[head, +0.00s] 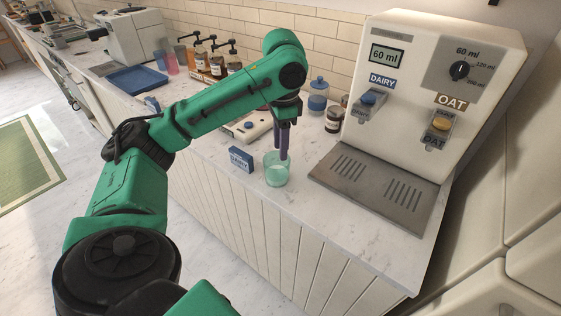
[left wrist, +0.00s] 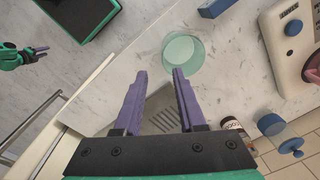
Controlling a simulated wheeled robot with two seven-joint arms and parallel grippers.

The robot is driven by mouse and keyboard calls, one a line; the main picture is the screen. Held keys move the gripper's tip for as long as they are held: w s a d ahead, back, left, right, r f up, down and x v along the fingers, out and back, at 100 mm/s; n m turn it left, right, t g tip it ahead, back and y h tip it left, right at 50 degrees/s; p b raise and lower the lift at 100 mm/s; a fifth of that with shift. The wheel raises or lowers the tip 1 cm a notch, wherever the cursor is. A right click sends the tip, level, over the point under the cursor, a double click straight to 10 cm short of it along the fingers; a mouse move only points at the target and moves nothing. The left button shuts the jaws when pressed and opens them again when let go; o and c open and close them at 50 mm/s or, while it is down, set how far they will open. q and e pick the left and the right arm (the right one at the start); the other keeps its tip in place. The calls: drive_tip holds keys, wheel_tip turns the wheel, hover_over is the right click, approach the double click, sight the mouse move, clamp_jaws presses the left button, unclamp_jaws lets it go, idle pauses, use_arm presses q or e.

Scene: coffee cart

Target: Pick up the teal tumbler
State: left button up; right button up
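My left gripper (head: 284,152) points down just above and behind the tumbler in the head view. In the left wrist view its purple fingers (left wrist: 159,73) are apart with nothing between them. My right gripper (left wrist: 43,50) shows small at the left of the left wrist view, away from the tumbler; its opening is unclear.
A low white device (head: 247,126) lies behind, partly hidden by my arm. A blue-lidded jar (head: 318,95) and a brown jar (head: 334,120) stand near the dispenser (head: 440,75). The counter's front edge is close to the tumbler.

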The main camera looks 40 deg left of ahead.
use_arm(q)
hover_over(281, 170)
drive_tip(key=s, duration=0.1)
wheel_tip(281, 170, down, 4)
drive_tip(key=f, duration=0.2)
drive_tip(key=w+f, duration=0.1)
drive_tip(key=f, duration=0.2)
drive_tip(key=shift+w+f, duration=0.1)
drive_tip(key=shift+f, duration=0.15)
drive_tip(key=shift+a+f, duration=0.1)
drive_tip(key=shift+f, duration=0.15)
clamp_jaws()
use_arm(e)
drive_tip(key=shift+s+a+f, duration=0.25)
drive_tip(key=shift+s+f, duration=0.25)
drive_tip(key=shift+f, duration=0.15)
drive_tip(key=shift+d, duration=0.2)
